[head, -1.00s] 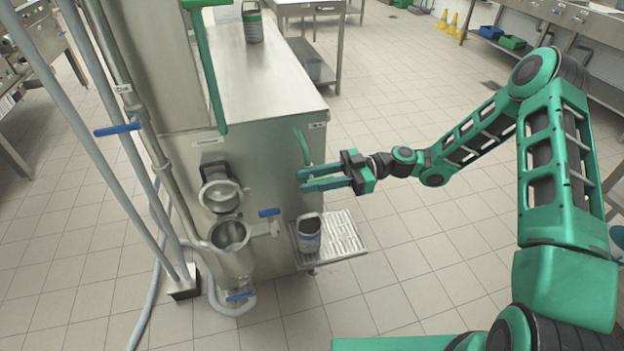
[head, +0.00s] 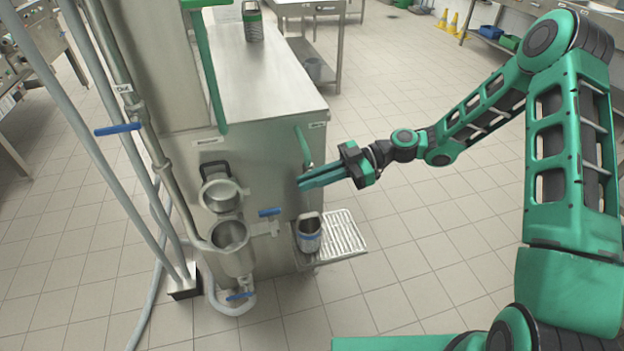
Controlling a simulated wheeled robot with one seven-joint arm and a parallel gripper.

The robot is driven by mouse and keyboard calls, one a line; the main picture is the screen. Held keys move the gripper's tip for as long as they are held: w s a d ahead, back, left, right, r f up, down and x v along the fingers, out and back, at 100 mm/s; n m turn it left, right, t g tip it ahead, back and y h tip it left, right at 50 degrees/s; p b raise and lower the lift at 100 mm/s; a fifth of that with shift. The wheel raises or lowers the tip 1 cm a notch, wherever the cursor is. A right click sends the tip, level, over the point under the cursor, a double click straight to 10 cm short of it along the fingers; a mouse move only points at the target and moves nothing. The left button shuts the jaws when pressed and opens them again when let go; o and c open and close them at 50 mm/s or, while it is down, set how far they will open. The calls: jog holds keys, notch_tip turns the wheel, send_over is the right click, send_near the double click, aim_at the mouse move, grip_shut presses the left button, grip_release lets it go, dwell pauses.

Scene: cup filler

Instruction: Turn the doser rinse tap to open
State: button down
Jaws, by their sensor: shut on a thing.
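My gripper (head: 325,177) is at the right corner of the steel machine, its fingers pointing left and closed together. It is shut on the lower end of a curved green lever (head: 302,143), which hangs on the machine's side below a small label (head: 317,125). The exact contact is hidden by the fingers. A blue-handled tap (head: 270,212) sits lower on the machine front, left of my gripper. Other blue handles are on the left pipe (head: 118,129) and below the steel funnel (head: 240,296). I cannot read which one is the doser rinse tap.
A steel cup (head: 309,235) stands on a slatted drip tray (head: 343,240) below my gripper. A tall green handle (head: 207,75) rises at the machine's front. The tiled floor on the right is clear.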

jog(key=h, duration=0.2)
jog(key=t+h, duration=0.1)
jog(key=h, duration=0.1)
jog(key=shift+w+a+r, duration=0.1)
jog(key=shift+w+a, duration=0.05)
jog(key=shift+a, duration=0.05)
jog(key=t+h, duration=0.1)
jog(key=h, duration=0.2)
jog(key=shift+a+h, duration=0.1)
jog(key=shift+h, duration=0.3)
jog(key=h, duration=0.1)
jog(key=t+h, duration=0.1)
jog(key=h, duration=0.1)
jog(key=shift+a+f, duration=0.1)
jog(key=shift+f, duration=0.2)
jog(key=shift+d+f+t+h, duration=0.1)
jog(key=shift+t+h, duration=0.2)
jog(key=shift+h, duration=0.65)
jog(key=shift+d+f+t+h, duration=0.1)
jog(key=shift+t+h, duration=0.2)
jog(key=shift+h, duration=0.65)
jog(key=shift+d, duration=0.1)
jog(key=c, duration=1.8)
grip_release()
jog(key=shift+f, duration=0.1)
jog(key=shift+c, duration=0.2)
